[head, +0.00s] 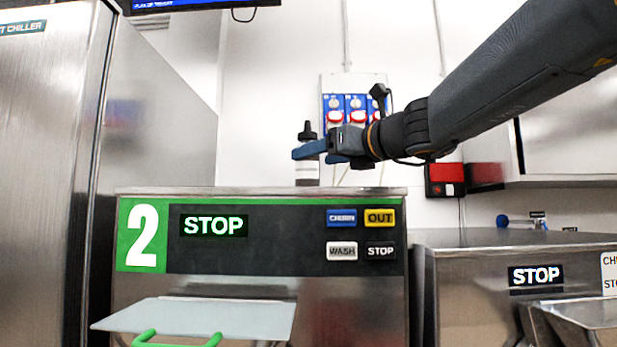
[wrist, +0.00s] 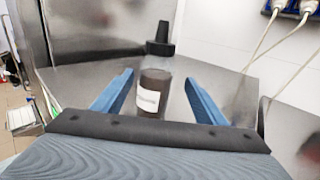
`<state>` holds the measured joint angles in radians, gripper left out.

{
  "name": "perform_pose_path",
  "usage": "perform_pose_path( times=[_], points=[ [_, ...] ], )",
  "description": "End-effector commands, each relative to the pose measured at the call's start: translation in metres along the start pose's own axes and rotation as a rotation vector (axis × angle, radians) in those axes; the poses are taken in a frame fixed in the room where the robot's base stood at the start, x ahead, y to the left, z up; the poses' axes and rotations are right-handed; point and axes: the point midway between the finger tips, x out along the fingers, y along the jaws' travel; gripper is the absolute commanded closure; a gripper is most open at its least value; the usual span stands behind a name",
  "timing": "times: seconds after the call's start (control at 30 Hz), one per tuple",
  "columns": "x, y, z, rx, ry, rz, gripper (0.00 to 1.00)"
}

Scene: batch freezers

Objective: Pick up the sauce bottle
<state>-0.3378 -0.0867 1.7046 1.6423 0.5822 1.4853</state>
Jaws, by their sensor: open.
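The sauce bottle (head: 307,172) stands upright on top of the freezer marked 2 (head: 262,190). It is dark with a black pointed cap and a pale label. In the wrist view the bottle (wrist: 152,92) stands between the two blue fingers, towards their tips. My gripper (head: 312,151) is open at the bottle's upper part, coming from the right. In the wrist view the fingers of my gripper (wrist: 158,84) show a gap on both sides of the bottle. In the head view a finger hides part of the bottle.
A tall steel cabinet (head: 158,100) stands at the left. Blue sockets with red plugs (head: 346,108) are on the wall behind, with cables hanging down. A lower machine (head: 520,240) stands at the right. The freezer top around the bottle looks clear.

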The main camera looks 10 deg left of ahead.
Motion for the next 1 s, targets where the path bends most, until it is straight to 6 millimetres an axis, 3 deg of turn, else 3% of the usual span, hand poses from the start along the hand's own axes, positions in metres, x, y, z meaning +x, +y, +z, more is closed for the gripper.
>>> perform_pose_path(
  times=[0.63,0.97,1.0],
  points=[
    [0.071,0.007,0.001,0.001,0.001,0.002,0.34],
    [0.077,0.006,0.000,0.000,0.000,0.000,0.34],
    [0.077,0.006,0.000,0.000,0.000,0.000,0.39]
  ],
)
